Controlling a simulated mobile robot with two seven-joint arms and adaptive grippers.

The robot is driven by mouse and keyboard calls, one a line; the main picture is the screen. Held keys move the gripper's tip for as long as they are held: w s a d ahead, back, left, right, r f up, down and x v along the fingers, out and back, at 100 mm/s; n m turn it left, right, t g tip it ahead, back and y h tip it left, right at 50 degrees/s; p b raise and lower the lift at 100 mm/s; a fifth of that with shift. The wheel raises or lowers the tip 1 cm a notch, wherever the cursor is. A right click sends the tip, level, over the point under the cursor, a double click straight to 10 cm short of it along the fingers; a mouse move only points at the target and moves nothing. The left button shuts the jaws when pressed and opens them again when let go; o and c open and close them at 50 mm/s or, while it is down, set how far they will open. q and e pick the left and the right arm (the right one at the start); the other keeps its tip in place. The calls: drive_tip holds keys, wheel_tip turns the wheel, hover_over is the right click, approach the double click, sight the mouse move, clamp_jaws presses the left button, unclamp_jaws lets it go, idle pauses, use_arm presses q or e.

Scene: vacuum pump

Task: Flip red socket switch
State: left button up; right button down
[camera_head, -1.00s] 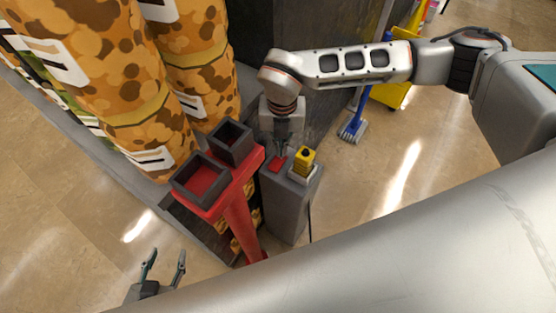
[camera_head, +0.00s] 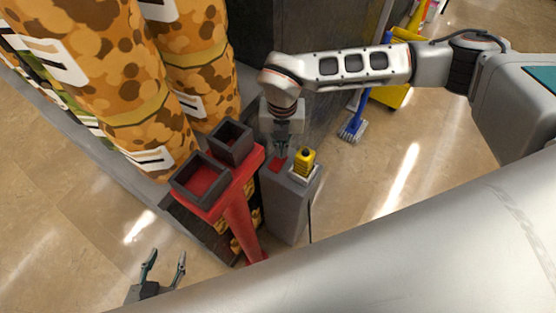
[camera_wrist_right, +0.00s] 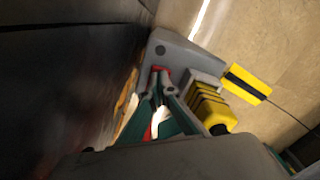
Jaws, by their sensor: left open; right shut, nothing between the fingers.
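The red switch (camera_head: 275,165) sits on top of a grey pedestal (camera_head: 287,207) in the head view. My right gripper (camera_head: 279,157) points down from above at the red switch, its fingers closed together with nothing between them. In the right wrist view the closed fingertips (camera_wrist_right: 163,84) are over the red switch (camera_wrist_right: 158,69), which they partly hide; I cannot tell whether they touch it. My left gripper (camera_head: 163,268) is open and empty over the floor at the lower left of the head view.
A yellow block with a black mark (camera_head: 304,159) stands on the pedestal beside the switch. A red stand (camera_head: 240,215) with two dark open trays is just left of the pedestal. Large patterned orange cylinders (camera_head: 190,60) stand behind. A blue brush (camera_head: 353,129) is at the right.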

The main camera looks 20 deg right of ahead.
use_arm(q)
drive_tip(key=shift+s+f, duration=0.1)
drive_tip(key=shift+f, duration=0.1)
use_arm(e)
drive_tip(key=shift+f, duration=0.85)
drive_tip(key=shift+r+p, duration=1.05)
drive_tip(key=shift+r, duration=0.7)
drive_tip(key=shift+r+p, duration=1.45)
drive_tip(key=shift+r, duration=0.4)
use_arm(q)
drive_tip(key=w+r+t, duration=0.1)
drive_tip(key=w+r, duration=0.2)
drive_tip(key=r, duration=0.5)
drive_tip(key=shift+w+r, duration=0.25)
use_arm(e)
drive_tip(key=shift+f, duration=0.1)
